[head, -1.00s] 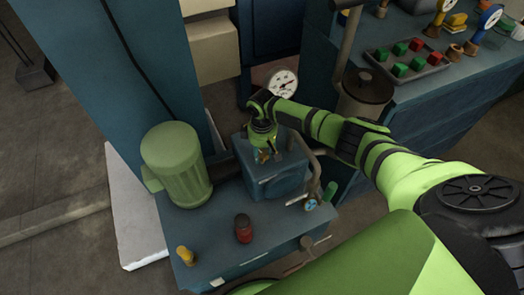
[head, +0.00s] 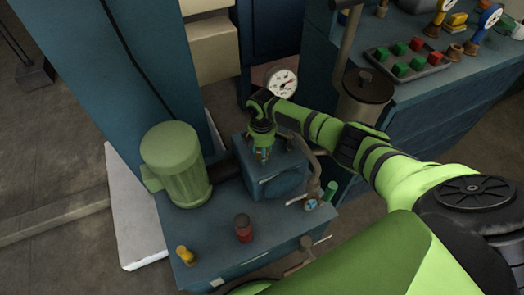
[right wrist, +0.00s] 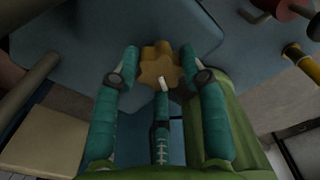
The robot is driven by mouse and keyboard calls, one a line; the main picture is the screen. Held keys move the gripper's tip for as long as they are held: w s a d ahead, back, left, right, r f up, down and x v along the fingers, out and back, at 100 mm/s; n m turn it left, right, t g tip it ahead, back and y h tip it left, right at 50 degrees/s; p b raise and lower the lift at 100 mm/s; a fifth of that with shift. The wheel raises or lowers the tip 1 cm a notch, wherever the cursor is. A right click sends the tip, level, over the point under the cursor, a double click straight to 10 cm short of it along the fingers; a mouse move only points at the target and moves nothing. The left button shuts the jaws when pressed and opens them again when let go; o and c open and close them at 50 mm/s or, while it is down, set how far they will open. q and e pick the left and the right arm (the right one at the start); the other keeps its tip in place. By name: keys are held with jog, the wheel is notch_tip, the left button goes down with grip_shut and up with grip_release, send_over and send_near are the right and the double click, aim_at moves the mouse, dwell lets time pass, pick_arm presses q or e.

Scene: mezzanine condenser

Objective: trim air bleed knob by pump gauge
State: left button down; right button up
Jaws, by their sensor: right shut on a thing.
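The brass-coloured lobed knob (right wrist: 155,66) with a white mark shows in the right wrist view between the teal fingers of my right gripper (right wrist: 160,76). The fingers are closed around it. In the head view my right gripper (head: 262,155) points down over the blue pump block and hides most of the knob. The round white pump gauge (head: 281,82) stands just behind my right wrist; its dial faces the camera, but its reading is too small to tell. My left gripper is not in view.
A green motor (head: 176,165) stands left of the pump block (head: 275,178). A red knob (head: 243,228) and a yellow fitting (head: 185,255) stand at the front of the blue base. Pipes and a small blue-faced valve (head: 311,203) lie right of the block.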

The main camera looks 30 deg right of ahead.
jog(key=shift+n, duration=0.6)
jog(key=o, duration=1.2)
jog(key=shift+c, duration=0.2)
notch_tip(320, 180, up, 12)
